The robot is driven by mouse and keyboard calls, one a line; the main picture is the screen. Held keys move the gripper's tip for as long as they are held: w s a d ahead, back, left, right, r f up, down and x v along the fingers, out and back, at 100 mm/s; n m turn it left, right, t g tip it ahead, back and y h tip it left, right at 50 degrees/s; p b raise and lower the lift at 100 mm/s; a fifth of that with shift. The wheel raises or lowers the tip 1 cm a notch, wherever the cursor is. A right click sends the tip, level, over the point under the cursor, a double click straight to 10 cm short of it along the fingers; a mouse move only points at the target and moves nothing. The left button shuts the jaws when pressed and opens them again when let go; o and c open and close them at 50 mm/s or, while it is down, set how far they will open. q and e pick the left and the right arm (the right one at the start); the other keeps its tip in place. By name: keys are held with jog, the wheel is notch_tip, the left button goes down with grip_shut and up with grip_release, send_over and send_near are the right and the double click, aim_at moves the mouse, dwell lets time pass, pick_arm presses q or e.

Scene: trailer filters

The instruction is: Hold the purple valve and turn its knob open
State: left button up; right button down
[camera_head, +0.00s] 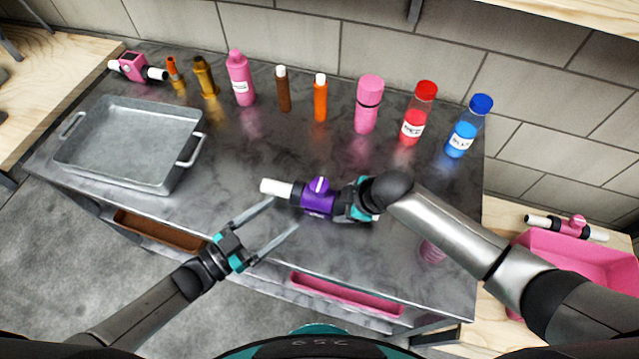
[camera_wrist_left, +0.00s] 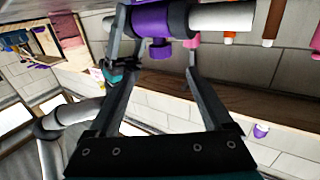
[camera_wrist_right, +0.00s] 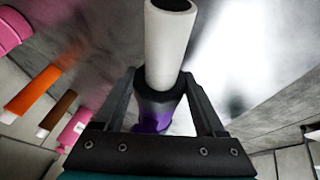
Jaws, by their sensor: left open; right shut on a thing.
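The purple valve (camera_head: 318,203) has a purple body, black collars, white pipe ends and a purple knob (camera_head: 319,185) on top. My right gripper (camera_head: 352,202) is shut on the valve's right end, and the right wrist view shows the black collar (camera_wrist_right: 158,100) between its fingers. The valve is held roughly level over the table; I cannot tell if it touches the surface. My left gripper (camera_head: 284,215) is open and empty, its fingers pointing at the valve's left part from the front. In the left wrist view the valve body (camera_wrist_left: 160,18) and knob (camera_wrist_left: 160,48) show just beyond the fingertips.
A metal tray (camera_head: 125,180) stands at the table's left. Several bottles line the back, including a red one (camera_head: 418,113) and a blue one (camera_head: 469,126). A pink valve (camera_head: 137,67) lies at the back left. A pink bin (camera_head: 560,255) with another valve is at the right.

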aim_at(312, 193)
pick_arm(q)
jog(key=x, duration=1.2)
jog(key=shift+a, duration=0.1)
grip_shut()
dwell(0.4)
